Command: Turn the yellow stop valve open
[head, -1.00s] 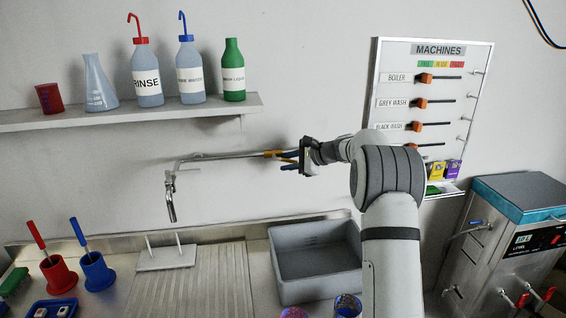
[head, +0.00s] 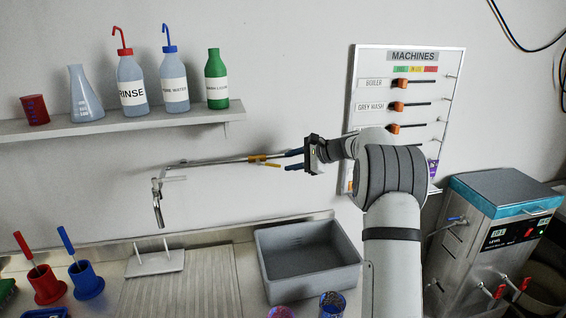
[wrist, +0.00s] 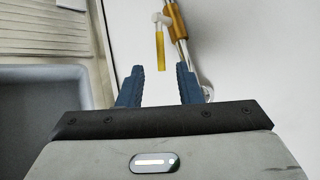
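The stop valve sits in the thin pipe on the wall, with a brass body (head: 257,158) and a yellow lever (head: 272,164). In the wrist view the yellow lever (wrist: 160,50) hangs from a pale stem beside the brass body (wrist: 176,20), at a small angle to the pipe. Its free end points towards my gripper. My gripper (head: 289,160) is just right of the valve in the head view. In the wrist view my gripper (wrist: 160,75) has its blue fingers apart, with nothing between them. The lever tip lies just beyond the fingertips.
The pipe ends in a tap (head: 157,200) at the left. Below are a grey basin (head: 310,262) and a ribbed drainboard (head: 185,290). A shelf (head: 150,119) with bottles hangs above left. A machines board (head: 370,70) is behind my arm, and a steel machine (head: 480,235) stands right.

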